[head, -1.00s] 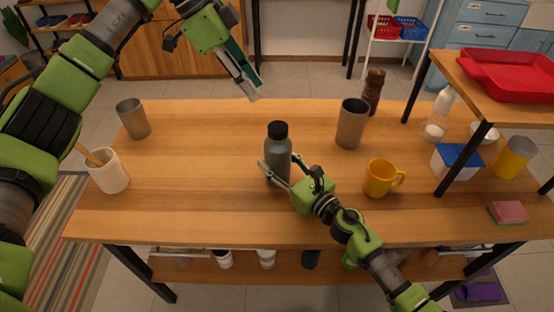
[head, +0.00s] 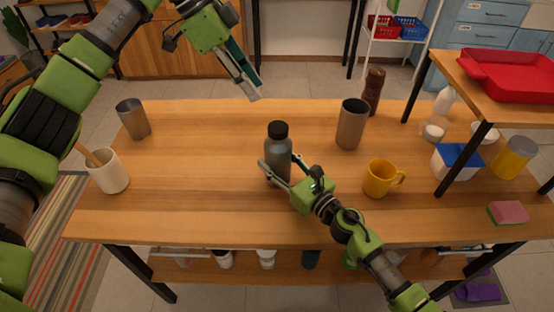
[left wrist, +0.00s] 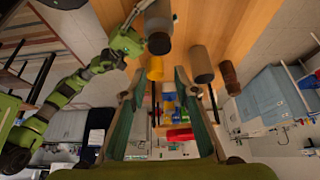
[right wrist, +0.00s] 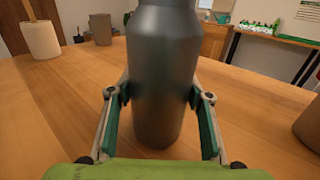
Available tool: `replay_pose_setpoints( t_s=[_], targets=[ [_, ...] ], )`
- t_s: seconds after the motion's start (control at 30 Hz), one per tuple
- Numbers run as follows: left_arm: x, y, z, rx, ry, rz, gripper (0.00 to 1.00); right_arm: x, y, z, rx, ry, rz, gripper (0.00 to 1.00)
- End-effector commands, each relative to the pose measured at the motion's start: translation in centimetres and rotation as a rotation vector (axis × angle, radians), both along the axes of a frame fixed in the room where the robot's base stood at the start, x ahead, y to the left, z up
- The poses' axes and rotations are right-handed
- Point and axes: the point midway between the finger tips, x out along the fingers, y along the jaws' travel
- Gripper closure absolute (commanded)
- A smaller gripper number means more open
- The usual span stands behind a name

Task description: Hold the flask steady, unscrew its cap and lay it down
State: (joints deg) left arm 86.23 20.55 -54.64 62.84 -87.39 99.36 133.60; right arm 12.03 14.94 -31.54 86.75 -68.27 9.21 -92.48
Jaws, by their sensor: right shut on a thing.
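The flask (head: 278,156) is dark grey with a black cap (head: 278,130) and stands upright near the middle of the table. The cap is on its top. My right gripper (head: 278,176) is shut on the flask's body; the right wrist view shows the flask (right wrist: 160,75) between both fingers, its top out of frame. My left gripper (head: 253,90) is empty, above and behind the table's back edge. Its fingers (left wrist: 172,85) stand apart in the left wrist view, where the flask (left wrist: 158,20) and cap (left wrist: 159,43) show beyond them.
A grey cup (head: 351,124), a brown grinder (head: 374,92) and a yellow mug (head: 380,178) stand right of the flask. A white crock (head: 108,172) and another grey cup (head: 133,118) stand at left. The wooden table (head: 200,175) is bare between them and the flask.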

Motion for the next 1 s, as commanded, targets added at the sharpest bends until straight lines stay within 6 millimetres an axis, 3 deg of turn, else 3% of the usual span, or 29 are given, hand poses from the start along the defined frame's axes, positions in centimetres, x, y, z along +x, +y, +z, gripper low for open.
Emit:
replay_pose_setpoints(
  t_s=[0.03, 0.13, 0.37, 1.0],
  targets=[
    [0.0, 0.0, 0.0, 0.0, 0.0, 0.0, 0.7, 0.0, 0.0, 0.0, 0.001, 0.001, 0.0, 0.93],
    [0.0, 0.0, 0.0, 0.002, -0.006, -0.011, 0.46, 0.0, 0.0, 0.0, 0.001, 0.001, 0.0, 0.93],
    [-0.2, -0.7, 0.0, 0.044, -0.124, -0.232, 0.46, 0.0, 0.0, 0.0, 0.001, 0.001, 0.0, 0.93],
    [-1.1, -3.4, -0.2, 0.254, -0.622, -1.504, 0.46, 0.0, 0.0, 0.0, 0.0, 0.001, 0.0, 0.93]
  ],
)
